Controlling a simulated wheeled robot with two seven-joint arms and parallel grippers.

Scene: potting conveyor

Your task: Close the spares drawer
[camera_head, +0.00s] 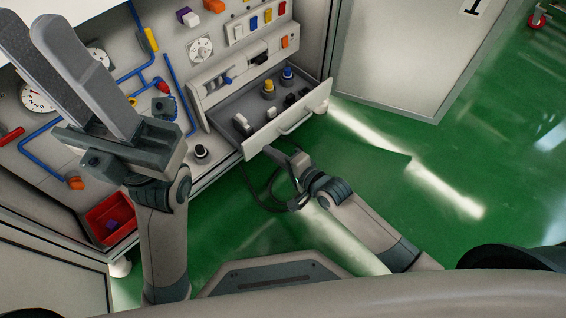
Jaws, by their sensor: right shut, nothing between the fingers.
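The spares drawer (262,139) stands pulled out of the grey panel cabinet, with its inside open to view. Its pale front carries a bar handle (297,122). Several knobs and small parts in yellow, blue, white and black sit inside. My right gripper (273,152) is shut and empty, low by the near-left end of the drawer front; I cannot tell whether it touches. My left gripper (35,22) is large in the foreground at upper left, away from the drawer. Its two fingers lie side by side, and whether they meet is unclear.
The panel (185,70) has dials, blue pipes and coloured valves. A red bin (109,218) sits at its lower left. A pale cabinet (395,55) stands right of the drawer.

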